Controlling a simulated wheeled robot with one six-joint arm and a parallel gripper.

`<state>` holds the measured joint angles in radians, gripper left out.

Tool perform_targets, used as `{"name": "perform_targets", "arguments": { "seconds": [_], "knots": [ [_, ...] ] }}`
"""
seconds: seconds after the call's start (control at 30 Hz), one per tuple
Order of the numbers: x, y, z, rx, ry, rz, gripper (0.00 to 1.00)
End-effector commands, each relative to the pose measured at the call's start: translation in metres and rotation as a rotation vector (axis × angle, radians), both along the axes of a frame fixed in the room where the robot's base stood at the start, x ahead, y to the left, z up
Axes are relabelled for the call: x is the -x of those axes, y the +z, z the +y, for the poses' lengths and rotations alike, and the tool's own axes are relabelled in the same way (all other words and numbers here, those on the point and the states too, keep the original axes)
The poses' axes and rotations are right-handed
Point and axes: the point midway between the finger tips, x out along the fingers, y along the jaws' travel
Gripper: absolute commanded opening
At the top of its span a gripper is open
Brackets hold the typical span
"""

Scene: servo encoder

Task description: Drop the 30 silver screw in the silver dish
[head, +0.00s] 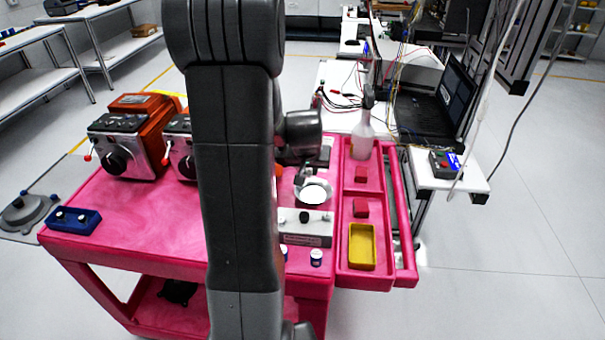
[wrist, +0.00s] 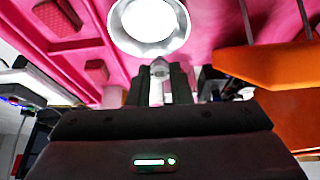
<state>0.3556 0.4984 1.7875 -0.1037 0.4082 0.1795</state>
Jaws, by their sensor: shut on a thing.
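The silver dish (head: 314,192) is a shallow round bowl on the pink cart, right of my arm in the head view. In the wrist view the dish (wrist: 149,24) is at the top centre, with a bright, empty-looking middle. My gripper (wrist: 160,78) is shut on a small silver screw (wrist: 159,69), whose pale end shows between the dark fingers. The fingertips appear just short of the dish's near rim in the wrist view; their height above it is hard to tell. In the head view my arm hides part of the cart and the screw cannot be made out clearly.
A pink tray at the right holds red blocks (head: 361,207), a yellow bin (head: 361,246) and a spray bottle (head: 362,135). A grey-white box (head: 305,227) stands in front of the dish. Orange machines (head: 137,135) and a blue block (head: 75,220) are at the left.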

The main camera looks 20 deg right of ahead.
Motion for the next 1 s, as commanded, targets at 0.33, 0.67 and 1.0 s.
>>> {"name": "perform_targets", "arguments": {
  "seconds": [0.33, 0.67, 1.0],
  "knots": [
    [0.0, -0.023, 0.0, -0.001, -0.001, 0.002, 0.04],
    [0.0, -0.052, 0.0, -0.001, -0.001, 0.001, 0.04],
    [0.0, -0.055, 0.0, -0.001, -0.001, 0.001, 0.04]
  ]
}}
